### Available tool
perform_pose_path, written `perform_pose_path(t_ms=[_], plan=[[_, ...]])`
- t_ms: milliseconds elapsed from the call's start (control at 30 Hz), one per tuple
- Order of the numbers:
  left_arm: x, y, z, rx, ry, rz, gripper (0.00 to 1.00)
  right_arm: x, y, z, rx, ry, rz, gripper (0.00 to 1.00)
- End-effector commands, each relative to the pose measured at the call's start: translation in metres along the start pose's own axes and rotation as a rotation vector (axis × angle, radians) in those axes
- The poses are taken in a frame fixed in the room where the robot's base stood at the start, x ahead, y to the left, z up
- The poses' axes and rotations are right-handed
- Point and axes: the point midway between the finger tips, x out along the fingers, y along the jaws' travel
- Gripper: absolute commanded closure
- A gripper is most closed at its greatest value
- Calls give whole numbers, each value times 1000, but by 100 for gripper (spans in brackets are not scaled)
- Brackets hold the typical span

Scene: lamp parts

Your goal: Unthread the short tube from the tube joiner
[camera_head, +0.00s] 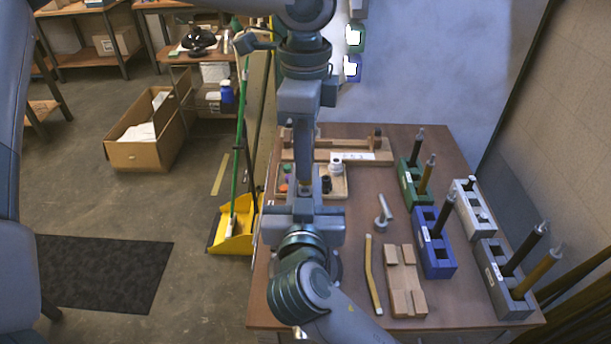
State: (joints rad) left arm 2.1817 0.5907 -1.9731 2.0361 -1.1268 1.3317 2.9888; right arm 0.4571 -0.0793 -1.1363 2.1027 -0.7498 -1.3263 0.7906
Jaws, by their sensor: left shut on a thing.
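My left gripper (305,180) hangs down over the table's left part, with its fingers nearly together. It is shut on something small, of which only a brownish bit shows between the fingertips. My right gripper (304,205) is just below it in the picture, pointing up towards it. Its fingers are mostly hidden, so I cannot tell whether it is open or shut. I cannot clearly make out the short tube or the tube joiner, or whether they are threaded together; the grippers cover the spot where they meet.
The brown table (350,225) holds a parts tray (336,190) behind the grippers. A metal piece (382,212), an angled brass tube (371,275) and a notched wooden block (404,280) lie mid-table. Green (412,185), blue (434,245) and grey (500,285) holders with upright tubes stand right.

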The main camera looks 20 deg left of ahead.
Motion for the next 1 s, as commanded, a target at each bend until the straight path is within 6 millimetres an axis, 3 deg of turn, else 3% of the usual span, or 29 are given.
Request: perform_pose_path(t_ms=[467,1000], plan=[[0,-1,0,-1,1,0,100,0,0,-1,1,2,0,100],[-18,-1,0,0,1,0,100,0,0,-1,1,2,0,100]])
